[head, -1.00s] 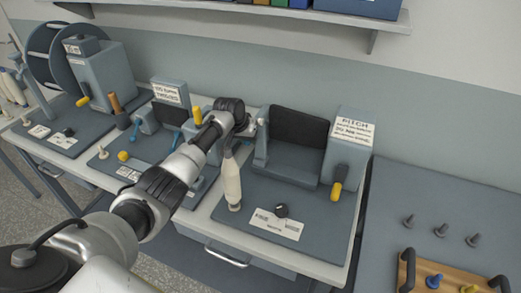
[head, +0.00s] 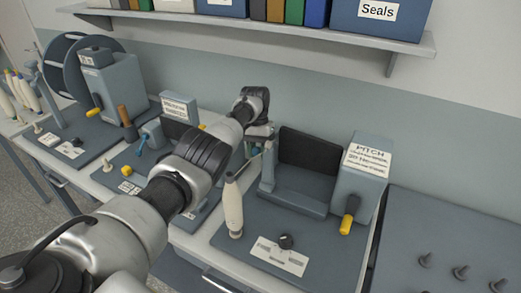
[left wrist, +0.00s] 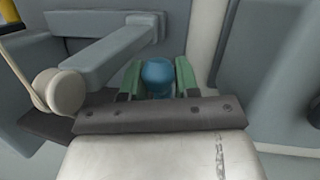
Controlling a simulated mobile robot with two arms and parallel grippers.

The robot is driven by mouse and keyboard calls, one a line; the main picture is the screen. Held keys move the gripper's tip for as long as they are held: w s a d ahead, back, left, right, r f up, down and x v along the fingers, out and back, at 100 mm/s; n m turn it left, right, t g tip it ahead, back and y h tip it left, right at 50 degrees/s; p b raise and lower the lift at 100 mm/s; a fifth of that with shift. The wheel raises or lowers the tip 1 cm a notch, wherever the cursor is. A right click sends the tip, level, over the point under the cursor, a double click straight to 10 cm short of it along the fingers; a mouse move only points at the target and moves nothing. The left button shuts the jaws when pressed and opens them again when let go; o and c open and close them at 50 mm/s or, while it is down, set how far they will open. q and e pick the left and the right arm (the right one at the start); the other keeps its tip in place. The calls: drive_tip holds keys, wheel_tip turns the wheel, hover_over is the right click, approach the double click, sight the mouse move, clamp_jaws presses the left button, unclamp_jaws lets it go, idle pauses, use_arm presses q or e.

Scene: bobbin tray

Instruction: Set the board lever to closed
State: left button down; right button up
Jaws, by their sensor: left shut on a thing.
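A lever with a round blue knob (left wrist: 158,74) shows in the left wrist view. My left gripper (left wrist: 158,82) has its two green-padded fingers on either side of the knob and is shut on it. In the head view my left gripper (head: 256,142) is at the left edge of the right-hand board (head: 262,225), behind a white bobbin (head: 233,207). The arm and gripper hide most of the lever there. The right-hand board carries a sign reading PITCH (head: 366,160). My right gripper is not in view.
A grey-blue arm (left wrist: 115,50) is close to the fingers in the left wrist view. Other machine boards stand left. A shelf (head: 270,32) hangs above. Several pegs (head: 461,272) stand at right.

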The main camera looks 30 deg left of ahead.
use_arm(q)
drive_tip(key=shift+f, duration=0.1)
idle(0.3)
drive_tip(key=c, duration=0.8)
unclamp_jaws()
